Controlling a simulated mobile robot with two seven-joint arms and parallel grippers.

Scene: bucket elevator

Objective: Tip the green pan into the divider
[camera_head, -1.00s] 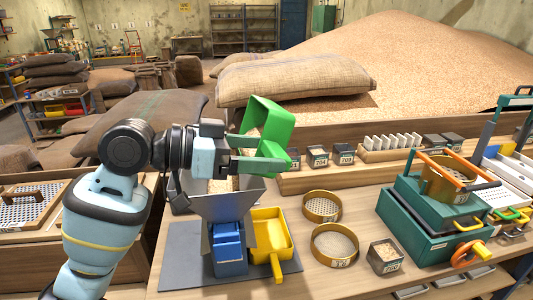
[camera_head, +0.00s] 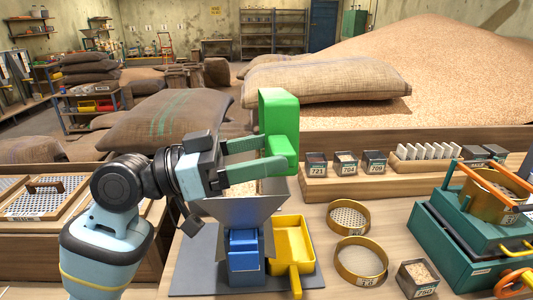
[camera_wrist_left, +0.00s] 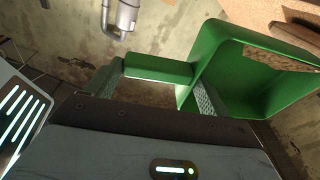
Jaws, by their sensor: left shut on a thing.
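My left gripper (camera_head: 262,155) is shut on the handle of the green pan (camera_head: 279,112) and holds it in the air above the divider. The pan stands on edge, its body rising steeply above the fingers. In the left wrist view the handle (camera_wrist_left: 158,70) lies between the two fingers and the pan's hollow (camera_wrist_left: 250,80) shows at the right. I cannot tell how much grain is in the pan. The divider (camera_head: 238,212) is a grey hopper; my gripper and the pan partly hide its mouth. A blue pan (camera_head: 243,250) sits under it. My right gripper is out of view.
A yellow pan (camera_head: 291,240) sits right of the blue one on a grey mat (camera_head: 195,262). Two round sieves (camera_head: 360,258), a small grain box (camera_head: 417,277) and a green machine (camera_head: 455,240) stand farther right. A shelf with small boxes (camera_head: 345,163) is behind.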

